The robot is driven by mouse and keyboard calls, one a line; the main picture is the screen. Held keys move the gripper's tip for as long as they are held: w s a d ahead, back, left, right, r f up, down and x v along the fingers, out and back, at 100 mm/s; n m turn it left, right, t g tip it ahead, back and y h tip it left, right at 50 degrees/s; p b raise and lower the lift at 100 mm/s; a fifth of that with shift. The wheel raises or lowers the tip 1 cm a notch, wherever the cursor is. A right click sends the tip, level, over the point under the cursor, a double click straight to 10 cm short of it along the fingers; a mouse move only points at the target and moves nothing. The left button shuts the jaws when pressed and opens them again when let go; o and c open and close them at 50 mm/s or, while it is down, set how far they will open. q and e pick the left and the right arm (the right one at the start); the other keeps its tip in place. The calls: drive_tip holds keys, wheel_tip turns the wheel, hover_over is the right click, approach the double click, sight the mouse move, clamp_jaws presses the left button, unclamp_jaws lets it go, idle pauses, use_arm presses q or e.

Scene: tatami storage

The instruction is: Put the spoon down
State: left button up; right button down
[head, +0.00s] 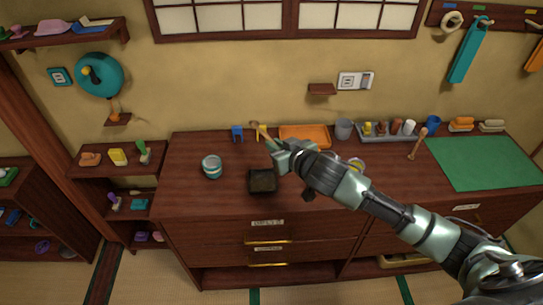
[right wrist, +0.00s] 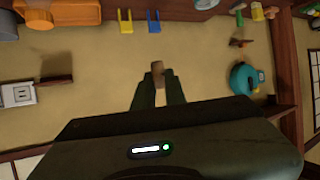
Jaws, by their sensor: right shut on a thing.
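My right gripper (head: 272,146) reaches in from the right over the back middle of the counter. It is shut on the spoon, whose brown wooden end (right wrist: 157,68) shows between the fingers in the right wrist view. In the head view a small tan tip (head: 254,125) shows just beyond the fingers. The rest of the spoon is hidden. A blue stand (head: 237,133) and a yellow stand (head: 262,131) are near the wall, close to the gripper; they also show in the wrist view, blue (right wrist: 126,21) and yellow (right wrist: 153,21). My left gripper is not in view.
An orange tray (head: 305,133), a grey cup (head: 343,128) and a rack of jars line the back. A green mat (head: 485,162) lies bare at right.

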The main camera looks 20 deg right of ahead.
drive_tip(key=shift+d, duration=0.15)
drive_tip(key=shift+w+f+b, duration=0.1)
drive_tip(key=shift+f+b, duration=0.3)
drive_tip(key=shift+b, duration=0.05)
use_arm(q)
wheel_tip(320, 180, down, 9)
drive_tip(key=b, duration=0.8)
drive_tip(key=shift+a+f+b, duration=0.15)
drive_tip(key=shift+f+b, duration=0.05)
drive_tip(key=shift+b, duration=0.15)
use_arm(e)
wheel_tip(320, 180, down, 9)
drive_tip(key=shift+r, duration=0.15)
